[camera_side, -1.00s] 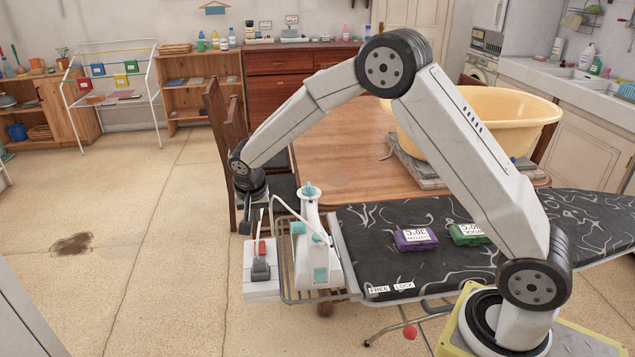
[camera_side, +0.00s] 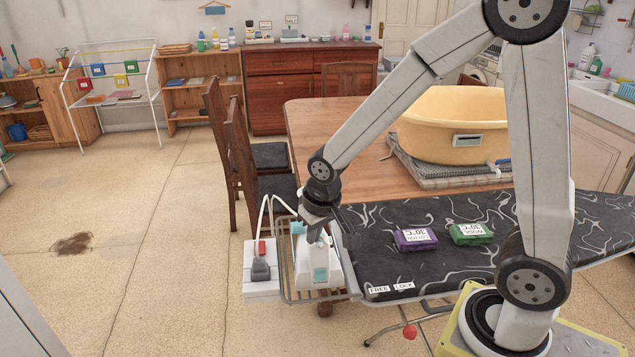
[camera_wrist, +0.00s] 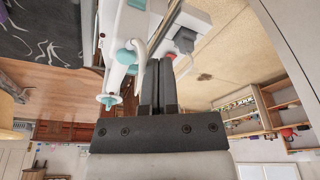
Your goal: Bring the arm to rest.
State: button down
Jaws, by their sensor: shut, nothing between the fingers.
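My gripper (camera_side: 317,232) hangs at the end of my bent arm, above the left end of the ironing board, in front of the white and teal iron (camera_side: 303,265) in the side view, partly hiding it. In the wrist view my gripper (camera_wrist: 158,62) has its two dark fingers together, with nothing between them. The iron (camera_wrist: 118,50) shows just left of the fingers there. The gap between fingers and iron cannot be judged exactly.
The dark ironing board (camera_side: 460,265) holds a purple box (camera_side: 415,240) and a green box (camera_side: 470,234). A white socket box (camera_side: 261,288) with a plug stands left of the iron. Behind are a wooden table (camera_side: 350,160), a yellow tub (camera_side: 455,120) and chairs. Floor at left is open.

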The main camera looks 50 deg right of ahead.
jog(key=s+n, duration=0.2)
jog(key=s, duration=0.6)
jog(key=shift+f+n, duration=0.2)
jog(key=shift+n, duration=0.1)
jog(key=c, duration=0.8)
grip_release()
jog(key=shift+a, duration=0.1)
jog(key=shift+c, duration=0.2)
jog(key=o, duration=0.4)
jog(key=shift+w, duration=0.2)
jog(key=shift+o, duration=0.8)
jog(key=shift+w, duration=0.4)
jog(key=m+g, duration=0.3)
jog(key=m, duration=0.6)
send_over(260, 247)
jog(key=shift+f, duration=4.25)
jog(key=shift+a+f, duration=0.1)
jog(key=shift+f, duration=3.8)
